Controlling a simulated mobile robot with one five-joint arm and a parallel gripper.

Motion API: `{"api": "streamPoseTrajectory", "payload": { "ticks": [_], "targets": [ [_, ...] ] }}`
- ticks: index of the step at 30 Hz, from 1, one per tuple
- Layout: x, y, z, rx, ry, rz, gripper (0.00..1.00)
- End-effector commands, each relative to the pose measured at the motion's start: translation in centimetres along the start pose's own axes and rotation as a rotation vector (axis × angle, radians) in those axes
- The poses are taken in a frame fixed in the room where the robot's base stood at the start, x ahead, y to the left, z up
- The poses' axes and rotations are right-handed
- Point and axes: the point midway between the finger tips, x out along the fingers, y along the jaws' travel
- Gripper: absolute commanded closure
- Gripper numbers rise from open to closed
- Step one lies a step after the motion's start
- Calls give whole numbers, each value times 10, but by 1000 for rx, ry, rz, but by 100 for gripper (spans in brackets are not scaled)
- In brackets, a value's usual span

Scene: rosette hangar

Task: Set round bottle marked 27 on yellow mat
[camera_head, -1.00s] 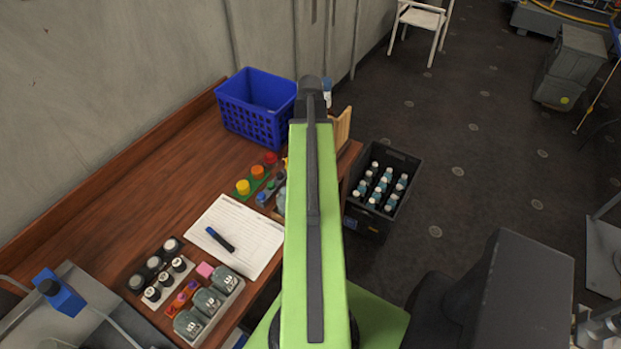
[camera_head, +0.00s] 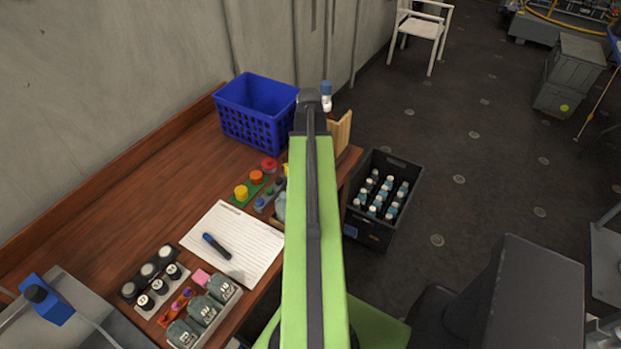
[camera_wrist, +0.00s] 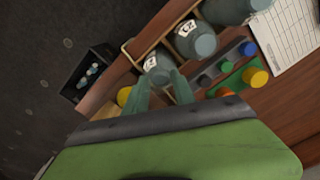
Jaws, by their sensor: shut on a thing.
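My gripper (camera_wrist: 161,88) shows in the wrist view with two grey-green fingers. They are closed on a grey-teal round bottle (camera_wrist: 156,66) at the end of a wooden rack (camera_wrist: 130,52). Its label is too small to read, so I cannot confirm 27. Whether it is lifted clear of the rack is unclear. Two similar bottles, one nearer (camera_wrist: 195,42) and one at the top edge (camera_wrist: 228,9), stand in line with it. In the head view my arm hides the gripper. I cannot make out the yellow mat for certain; a small yellow patch (camera_wrist: 123,96) shows left of the fingers.
A blue basket (camera_head: 258,110) stands at the table's back. Paper with a pen (camera_head: 250,262), colored knobs on a green plate (camera_head: 242,197) and a tray of grey bottles (camera_head: 203,308) lie left of my arm. A black crate of bottles (camera_head: 370,235) stands right.

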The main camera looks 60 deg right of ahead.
Motion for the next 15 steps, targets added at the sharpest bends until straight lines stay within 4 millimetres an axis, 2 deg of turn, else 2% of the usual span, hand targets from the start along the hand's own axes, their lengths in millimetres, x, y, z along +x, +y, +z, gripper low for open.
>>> {"api": "streamPoseTrajectory", "payload": {
  "ticks": [6, 15],
  "targets": [
    [-3, 0, 0, 0, 0, 0, 98],
    [-20, 0, 0, 0, 0, 0, 98]
  ]
}}
